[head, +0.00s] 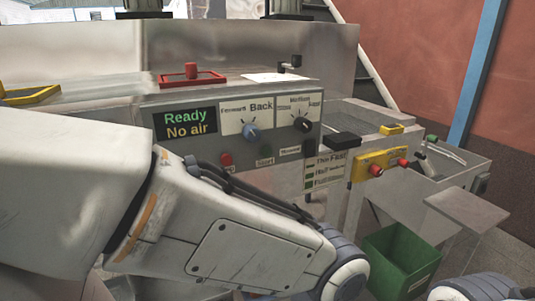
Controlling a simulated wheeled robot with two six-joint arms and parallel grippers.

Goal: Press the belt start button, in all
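The control panel (285,105) is on the front of the metal machine, at the middle of the head view. A dark green button (266,150) sits low on it above a small label that seems to read "Start". A red button (226,159) is to its left, its label partly hidden by my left arm. A black button (308,147) is to its right. My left arm crosses in front, just below these buttons, and its gripper is out of the frame. Only a bit of my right arm shows at the bottom right; its gripper is out of view.
A display (185,124) reads "Ready" and "No air". A blue knob (250,132) and a black knob (302,124) sit above the buttons. A yellow box (379,164) with red buttons is to the right. A green bin (402,258) stands below it.

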